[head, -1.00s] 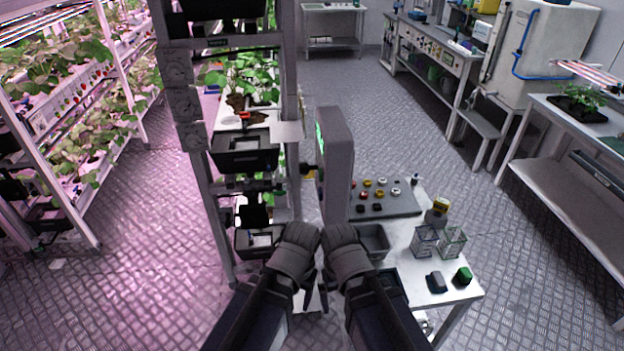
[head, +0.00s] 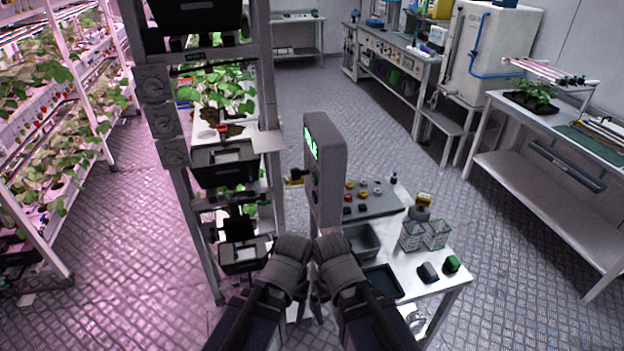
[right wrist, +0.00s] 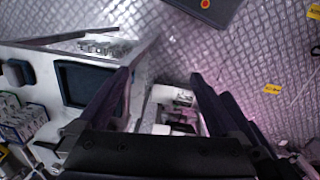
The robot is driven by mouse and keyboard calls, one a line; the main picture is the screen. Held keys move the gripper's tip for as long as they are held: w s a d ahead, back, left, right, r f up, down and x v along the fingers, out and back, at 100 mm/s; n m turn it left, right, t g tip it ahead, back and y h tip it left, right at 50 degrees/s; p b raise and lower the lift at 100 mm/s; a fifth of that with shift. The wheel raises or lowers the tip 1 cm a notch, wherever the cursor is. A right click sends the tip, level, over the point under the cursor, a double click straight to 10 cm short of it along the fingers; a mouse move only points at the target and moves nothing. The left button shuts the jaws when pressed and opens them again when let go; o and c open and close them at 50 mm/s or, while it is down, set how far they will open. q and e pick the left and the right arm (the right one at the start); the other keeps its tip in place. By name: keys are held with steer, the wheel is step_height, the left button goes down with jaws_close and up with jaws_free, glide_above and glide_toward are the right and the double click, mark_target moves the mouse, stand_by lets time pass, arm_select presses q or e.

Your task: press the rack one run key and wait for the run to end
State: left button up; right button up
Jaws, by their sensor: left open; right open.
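A tall grey control box (head: 328,170) stands upright beside the rack (head: 272,100). A lit green display (head: 311,143) is on its left-facing side, seen at a steep angle. I cannot make out a run key or a rack number. My left gripper (head: 301,312) and right gripper (head: 317,312) are side by side, below and in front of the box, apart from it. Their fingers point down and are partly hidden by the wrists. In the right wrist view the right gripper's fingers (right wrist: 158,84) are apart with nothing between them.
A bench (head: 560,190) stands farther right. Open floor lies between them.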

jaws_close()
stand_by(0.6)
stand_by(0.9)
